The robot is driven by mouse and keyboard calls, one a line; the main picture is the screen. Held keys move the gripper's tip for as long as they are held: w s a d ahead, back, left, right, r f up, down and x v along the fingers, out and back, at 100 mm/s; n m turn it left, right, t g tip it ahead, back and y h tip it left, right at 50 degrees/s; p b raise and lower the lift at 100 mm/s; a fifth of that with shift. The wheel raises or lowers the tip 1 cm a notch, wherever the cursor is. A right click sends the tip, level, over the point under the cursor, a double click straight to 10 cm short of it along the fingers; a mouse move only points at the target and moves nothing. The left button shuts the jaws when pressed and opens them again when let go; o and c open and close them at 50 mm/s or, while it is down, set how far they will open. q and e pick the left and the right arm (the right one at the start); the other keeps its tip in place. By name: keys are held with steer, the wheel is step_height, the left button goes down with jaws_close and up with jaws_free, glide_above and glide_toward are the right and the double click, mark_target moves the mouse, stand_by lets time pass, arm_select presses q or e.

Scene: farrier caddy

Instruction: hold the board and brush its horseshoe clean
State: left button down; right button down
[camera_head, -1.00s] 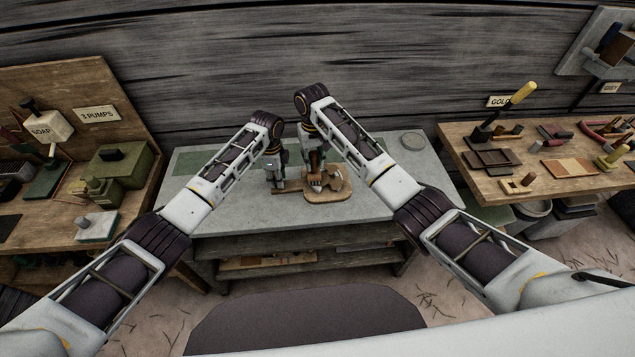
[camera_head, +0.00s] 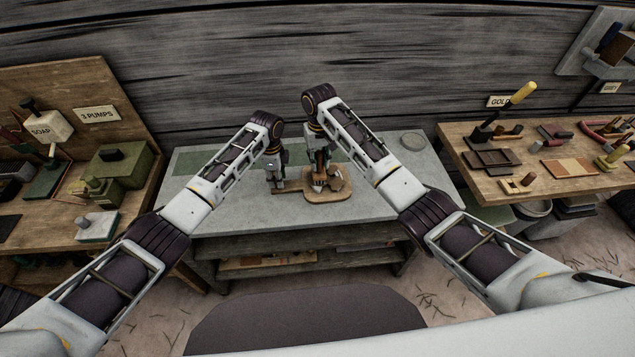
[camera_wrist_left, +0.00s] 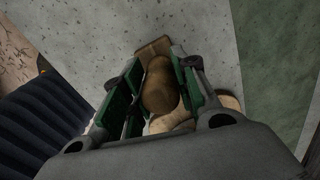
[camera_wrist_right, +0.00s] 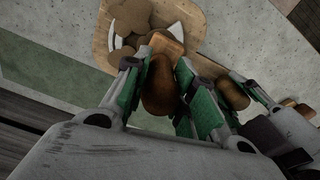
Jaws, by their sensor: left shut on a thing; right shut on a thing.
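The wooden board (camera_head: 338,193) lies on the grey table, with its handle toward the left. My left gripper (camera_head: 276,186) is shut on the board's handle, which shows between the fingers in the left wrist view (camera_wrist_left: 160,92). My right gripper (camera_head: 318,184) is shut on a wooden brush (camera_wrist_right: 160,88) above the board. In the right wrist view the brush's far end is over the lower part of the horseshoe (camera_wrist_right: 174,29). Pale metal shows on both sides of the horseshoe, and brown dirt patches (camera_wrist_right: 130,14) cover other parts. Whether the brush touches it I cannot tell.
The grey table (camera_head: 230,217) has free room around the board. A round grey disc (camera_head: 412,140) lies at its back right.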

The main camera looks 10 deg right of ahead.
steer(key=shift+d, duration=0.6)
steer(key=shift+d, duration=0.1)
steer(key=shift+d, duration=0.4)
steer(key=shift+d+f, duration=0.2)
steer(key=shift+d, duration=0.85)
steer(key=shift+d, duration=0.1)
steer(key=shift+d, duration=1.45)
steer(key=shift+a+r, duration=0.1)
steer(key=shift+a, duration=0.1)
steer(key=shift+a+r, duration=0.2)
steer(key=shift+a, duration=1.2)
steer(key=shift+w, duration=0.1)
